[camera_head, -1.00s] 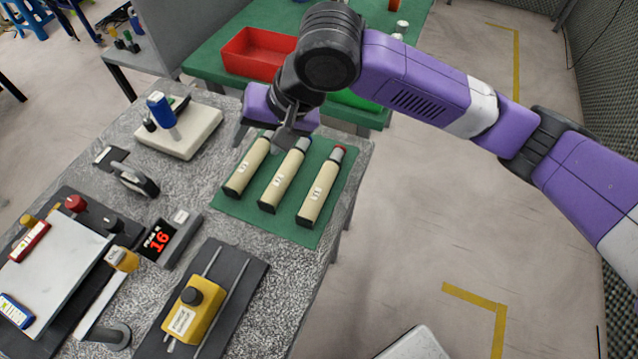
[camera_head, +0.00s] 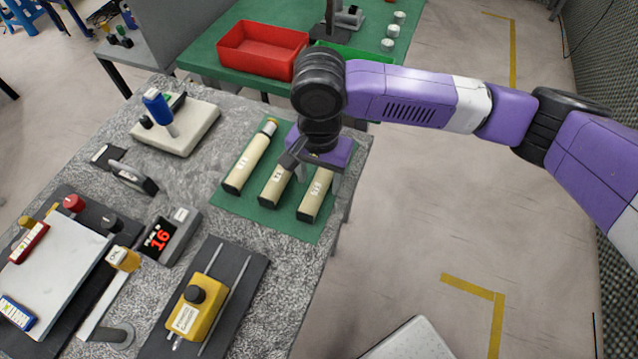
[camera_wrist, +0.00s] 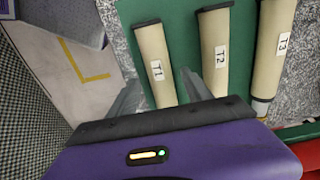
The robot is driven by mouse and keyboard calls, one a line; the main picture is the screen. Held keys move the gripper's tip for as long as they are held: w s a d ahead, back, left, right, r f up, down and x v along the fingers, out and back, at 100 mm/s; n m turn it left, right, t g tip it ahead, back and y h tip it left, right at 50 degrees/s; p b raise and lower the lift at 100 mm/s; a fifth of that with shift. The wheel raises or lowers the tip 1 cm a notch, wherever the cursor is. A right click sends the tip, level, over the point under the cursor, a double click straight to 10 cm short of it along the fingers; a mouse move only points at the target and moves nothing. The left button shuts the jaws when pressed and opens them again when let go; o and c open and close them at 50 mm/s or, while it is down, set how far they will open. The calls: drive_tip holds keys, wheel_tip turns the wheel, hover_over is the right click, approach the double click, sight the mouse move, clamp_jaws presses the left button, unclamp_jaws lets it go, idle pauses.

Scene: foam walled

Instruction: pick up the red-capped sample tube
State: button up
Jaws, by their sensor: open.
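The red-capped sample tube (camera_head: 312,204) is the rightmost of three cream tubes lying on a green mat (camera_head: 283,223). Its cap end is now hidden behind my gripper; the red showed in the earlier head view. In the wrist view it appears as the tube labelled T1 (camera_wrist: 155,48). My gripper (camera_head: 312,174) is open above the cap end of this tube. In the wrist view, the fingers of my gripper (camera_wrist: 161,82) appear on either side of T1, with the right one between T1 and T2. Whether they are down at tube height I cannot tell.
The middle tube (camera_head: 274,189) lies close beside the right finger's side in the wrist view. The left tube (camera_head: 248,164) has a yellowish cap. A red bin (camera_head: 262,62) stands on the green table behind. A yellow device (camera_head: 196,312) is in front.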

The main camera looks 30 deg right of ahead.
drive_tip(key=shift+f, duration=1.15)
clamp_jaws()
drive_tip(key=shift+r, duration=0.15)
